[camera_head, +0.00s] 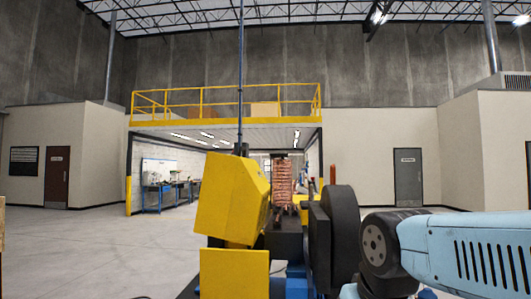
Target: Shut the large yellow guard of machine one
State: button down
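The large yellow guard (226,200) of the machine is in the middle of the head view. It is a boxy yellow cover, tilted, on the left side of the dark machine body (284,239). I cannot tell for sure from this angle how far open it stands. A separate flat yellow panel (234,275) is below it. My light blue arm comes in from the right, with a dark joint near the machine. I see no gripper fingers, and no contact with the guard shows.
A stack of copper-coloured coils (284,180) rises behind the machine body. A large dark round part (340,238) lies between the machine and my arm. The concrete floor (90,250) to the left is clear. A yellow-railed mezzanine (225,105) stands far behind.

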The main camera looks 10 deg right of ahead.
aim_at(233, 201)
jog(key=u, duration=0.2)
jog(key=i, duration=0.85)
jog(key=z, duration=0.2)
jog(key=k, duration=0.85)
jog(key=u, duration=0.15)
jog(key=i, duration=1.05)
jog(key=z, duration=0.05)
